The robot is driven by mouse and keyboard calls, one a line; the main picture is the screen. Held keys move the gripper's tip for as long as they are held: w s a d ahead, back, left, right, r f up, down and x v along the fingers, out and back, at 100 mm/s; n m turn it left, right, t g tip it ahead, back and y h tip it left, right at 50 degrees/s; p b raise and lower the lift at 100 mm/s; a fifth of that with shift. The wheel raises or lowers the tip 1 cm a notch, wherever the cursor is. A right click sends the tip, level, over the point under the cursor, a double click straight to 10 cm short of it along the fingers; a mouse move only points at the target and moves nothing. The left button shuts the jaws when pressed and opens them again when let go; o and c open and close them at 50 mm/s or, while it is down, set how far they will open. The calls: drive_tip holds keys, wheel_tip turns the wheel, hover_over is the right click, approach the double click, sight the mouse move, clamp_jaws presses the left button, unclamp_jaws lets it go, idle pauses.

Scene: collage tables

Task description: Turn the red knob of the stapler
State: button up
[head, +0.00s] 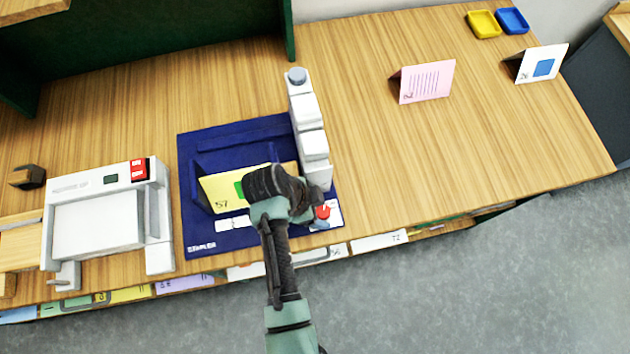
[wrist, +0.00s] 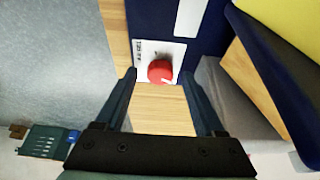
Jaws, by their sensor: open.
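The stapler has a dark blue base (head: 215,237) and a white upright arm (head: 308,125). Its red knob (head: 322,212) sits on a white plate at the front right corner of the base. In the wrist view the red knob (wrist: 160,71) is between and just beyond my fingertips. My gripper (head: 318,200) is open above the knob, with one finger on either side of it in the wrist view (wrist: 162,78). I cannot tell whether the fingers touch the knob. A yellow card (head: 222,190) with a green mark stands on the stapler's base, partly hidden by my wrist.
A white machine (head: 100,222) with red buttons stands at the left. A pink card (head: 427,82) and a white card (head: 542,64) stand on the right of the table. Yellow (head: 483,24) and blue (head: 512,20) trays lie at the back right.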

drive_tip(key=b+v, duration=0.1)
drive_tip(key=v, duration=1.1)
drive_tip(key=shift+a+r, duration=0.2)
drive_tip(key=shift+r, duration=0.15)
